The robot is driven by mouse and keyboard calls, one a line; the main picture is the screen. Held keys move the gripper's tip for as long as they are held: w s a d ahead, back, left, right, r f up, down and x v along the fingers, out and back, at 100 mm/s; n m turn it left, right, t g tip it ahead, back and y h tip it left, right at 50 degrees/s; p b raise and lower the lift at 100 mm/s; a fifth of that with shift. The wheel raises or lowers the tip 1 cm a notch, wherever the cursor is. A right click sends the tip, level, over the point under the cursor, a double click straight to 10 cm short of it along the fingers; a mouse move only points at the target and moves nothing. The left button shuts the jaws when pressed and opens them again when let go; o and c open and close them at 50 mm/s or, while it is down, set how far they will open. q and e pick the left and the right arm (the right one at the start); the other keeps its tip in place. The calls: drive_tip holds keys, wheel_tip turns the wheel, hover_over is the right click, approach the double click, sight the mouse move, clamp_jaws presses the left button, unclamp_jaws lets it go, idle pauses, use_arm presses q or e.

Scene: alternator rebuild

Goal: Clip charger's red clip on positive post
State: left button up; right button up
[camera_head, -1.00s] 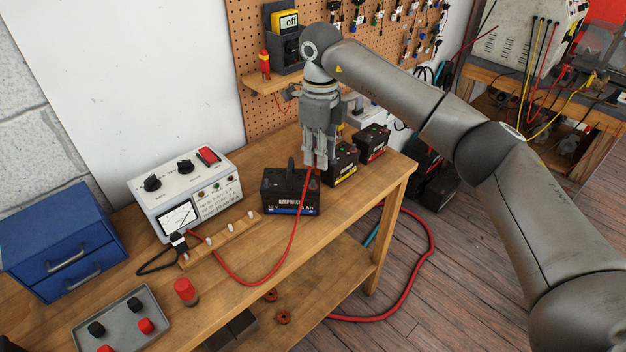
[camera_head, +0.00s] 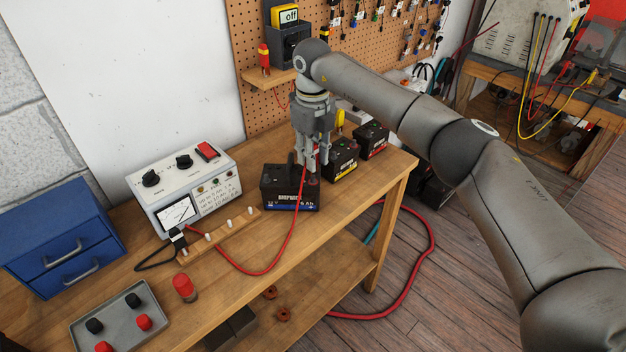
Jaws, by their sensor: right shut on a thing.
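The black battery with a blue stripe (camera_head: 290,203) stands upright near the front edge of the wooden bench. My right gripper (camera_head: 312,168) points down over the right part of its top, shut on the red clip, which is mostly hidden between the fingers. The red cable (camera_head: 286,248) hangs from the clip and loops over the bench toward the charger (camera_head: 186,189). I cannot tell whether the clip touches the post. The charger's black clip (camera_head: 178,238) rests at the wooden rail. My left gripper is not in view.
Two more batteries (camera_head: 341,159) (camera_head: 371,138) stand to the right. A wooden peg rail (camera_head: 222,233), a red cylinder (camera_head: 184,288), a grey tray (camera_head: 148,318) and a blue drawer box (camera_head: 62,238) are to the left. A pegboard (camera_head: 254,112) stands behind.

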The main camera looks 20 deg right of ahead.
drive_tip(key=shift+f+b, duration=0.65)
drive_tip(key=shift+f, duration=0.55)
drive_tip(key=o, duration=0.8)
drive_tip(key=shift+o, duration=0.2)
wheel_tip(320, 180, up, 9)
drive_tip(key=p, duration=0.5)
drive_tip(key=shift+f, duration=0.25)
